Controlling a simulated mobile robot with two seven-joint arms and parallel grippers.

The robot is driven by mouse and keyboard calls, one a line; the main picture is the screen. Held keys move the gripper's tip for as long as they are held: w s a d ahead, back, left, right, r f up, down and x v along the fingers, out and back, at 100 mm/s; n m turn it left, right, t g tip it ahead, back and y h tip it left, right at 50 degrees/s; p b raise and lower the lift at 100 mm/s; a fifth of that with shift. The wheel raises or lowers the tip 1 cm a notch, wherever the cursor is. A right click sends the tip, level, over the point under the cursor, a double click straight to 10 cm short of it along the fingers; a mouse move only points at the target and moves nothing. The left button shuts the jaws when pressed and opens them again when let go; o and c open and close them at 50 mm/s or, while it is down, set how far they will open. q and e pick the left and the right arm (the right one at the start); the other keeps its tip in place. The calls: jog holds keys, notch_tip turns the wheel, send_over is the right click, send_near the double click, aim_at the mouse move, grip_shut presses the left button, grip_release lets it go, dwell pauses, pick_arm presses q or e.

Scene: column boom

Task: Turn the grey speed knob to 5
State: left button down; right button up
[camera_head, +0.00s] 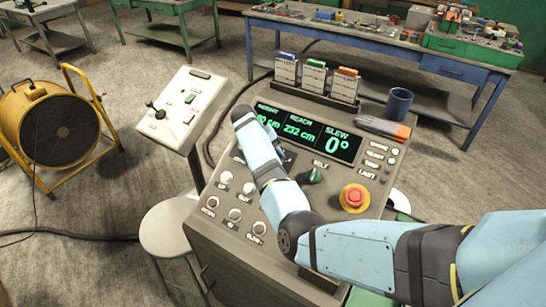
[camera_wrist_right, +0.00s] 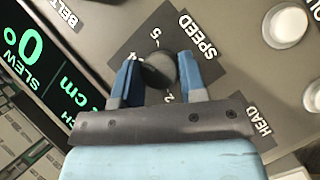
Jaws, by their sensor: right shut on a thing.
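The grey speed knob (camera_wrist_right: 157,69) is a dark round knob on a black plate labelled SPEED, in the right wrist view. A 5 is printed above it there and a 2 below it. My right gripper (camera_wrist_right: 157,78) is shut on the knob, one blue finger on either side. I cannot make out which number the knob's mark points at. In the head view my right arm comes in from the right and covers the knob and the gripper. My left gripper is in neither view.
The sloped console carries a green BELT knob (camera_head: 315,175), a red stop button (camera_head: 354,198), several white knobs and a display (camera_head: 309,132) reading REACH 232 cm and SLEW 0°. A blue mug (camera_head: 398,103) stands at its back right. A yellow fan (camera_head: 62,130) stands left.

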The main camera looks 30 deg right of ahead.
jog(key=m+y, duration=0.2)
jog(key=m, duration=0.2)
jog(key=shift+d+t+y, duration=0.15)
jog(key=shift+t+y, duration=0.25)
jog(key=m+t+y, duration=0.1)
jog(key=m, duration=0.1)
jog(key=m+y, duration=0.1)
jog(key=m, duration=0.1)
jog(key=shift+s+d+t, duration=0.1)
jog(key=shift+s+t, duration=0.05)
jog(key=shift+t, duration=0.25)
jog(key=o, duration=0.9)
jog(key=shift+r, duration=0.15)
